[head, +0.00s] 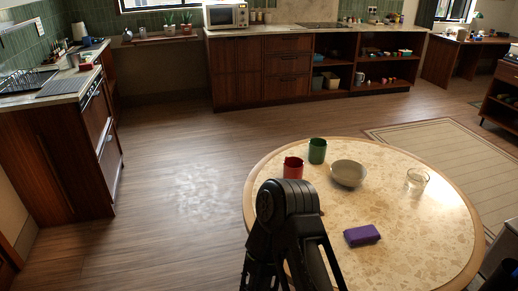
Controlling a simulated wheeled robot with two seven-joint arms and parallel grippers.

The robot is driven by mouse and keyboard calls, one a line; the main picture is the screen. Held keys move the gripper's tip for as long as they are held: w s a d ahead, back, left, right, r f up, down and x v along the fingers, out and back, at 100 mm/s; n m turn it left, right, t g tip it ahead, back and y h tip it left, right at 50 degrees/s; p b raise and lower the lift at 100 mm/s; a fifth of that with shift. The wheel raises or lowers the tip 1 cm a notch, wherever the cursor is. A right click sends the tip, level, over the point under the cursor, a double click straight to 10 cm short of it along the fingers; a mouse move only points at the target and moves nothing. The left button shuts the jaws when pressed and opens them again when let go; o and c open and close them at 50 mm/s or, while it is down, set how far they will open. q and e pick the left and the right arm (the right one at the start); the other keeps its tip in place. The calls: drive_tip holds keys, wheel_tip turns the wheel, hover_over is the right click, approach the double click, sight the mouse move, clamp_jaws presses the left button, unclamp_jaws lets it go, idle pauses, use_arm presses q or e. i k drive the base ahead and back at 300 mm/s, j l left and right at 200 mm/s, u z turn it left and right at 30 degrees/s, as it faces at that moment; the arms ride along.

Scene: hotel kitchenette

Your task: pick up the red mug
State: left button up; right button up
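The red mug (293,167) stands near the far left edge of the round table (425,262) in the head view. Its lower part is hidden behind a black arm link of mine, which rises from the bottom of the picture. A green mug (317,150) stands just behind it to the right. Neither of my gripper's fingers can be made out, so no grip on the mug shows.
A counter with a microwave (226,16) runs along the back. The wooden floor at left is clear.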

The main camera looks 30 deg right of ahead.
sight(294, 167)
drive_tip(key=i, duration=2.5)
drive_tip(key=i+z, duration=0.1)
drive_tip(key=i, duration=0.15)
drive_tip(key=z, duration=4.1)
